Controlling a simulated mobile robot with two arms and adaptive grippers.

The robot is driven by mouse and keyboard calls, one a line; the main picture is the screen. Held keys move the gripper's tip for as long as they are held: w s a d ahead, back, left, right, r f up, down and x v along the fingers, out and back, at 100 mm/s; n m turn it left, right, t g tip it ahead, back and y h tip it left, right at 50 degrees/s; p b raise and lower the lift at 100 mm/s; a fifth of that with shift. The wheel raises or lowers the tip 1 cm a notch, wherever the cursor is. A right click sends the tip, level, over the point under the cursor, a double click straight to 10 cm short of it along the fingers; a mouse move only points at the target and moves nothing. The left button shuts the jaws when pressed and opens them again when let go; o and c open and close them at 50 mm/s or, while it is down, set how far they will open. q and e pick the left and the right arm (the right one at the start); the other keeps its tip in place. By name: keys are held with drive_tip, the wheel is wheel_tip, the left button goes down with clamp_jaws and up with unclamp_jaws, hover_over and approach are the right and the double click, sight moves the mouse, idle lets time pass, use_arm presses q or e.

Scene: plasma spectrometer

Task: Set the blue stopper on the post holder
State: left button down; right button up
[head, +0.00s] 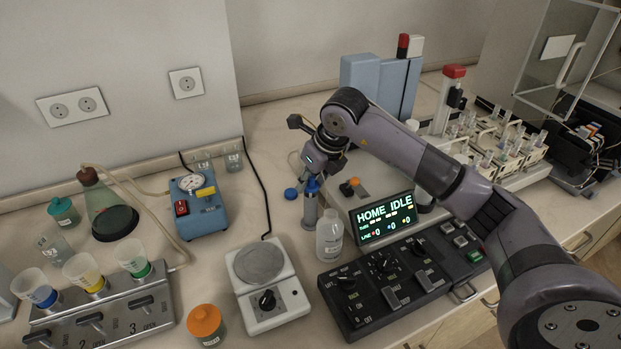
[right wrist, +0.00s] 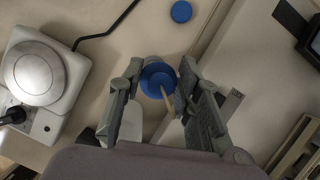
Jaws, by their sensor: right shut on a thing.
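My right gripper (head: 313,180) points down over the bench, left of the lit display. It is shut on a blue stopper (right wrist: 158,76), which sits between its fingers in the right wrist view, with a thin pale rod at its middle. In the head view the blue piece (head: 312,186) shows just under the gripper. A grey upright cylinder (head: 310,209), perhaps the post holder, stands directly below it. I cannot tell whether the stopper touches it or is seated. My left gripper is not in view.
A white bottle (head: 329,238) stands close beside the cylinder. A loose blue disc (head: 291,194) lies just left of it. A hotplate (head: 262,266), the display (head: 385,219) and a control panel (head: 389,284) crowd the front. Bare bench lies left of the blue disc.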

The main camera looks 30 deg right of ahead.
drive_tip(key=shift+f+b, duration=0.75)
drive_tip(key=shift+f, duration=0.25)
drive_tip(key=o, duration=1.2)
drive_tip(key=v, duration=1.2)
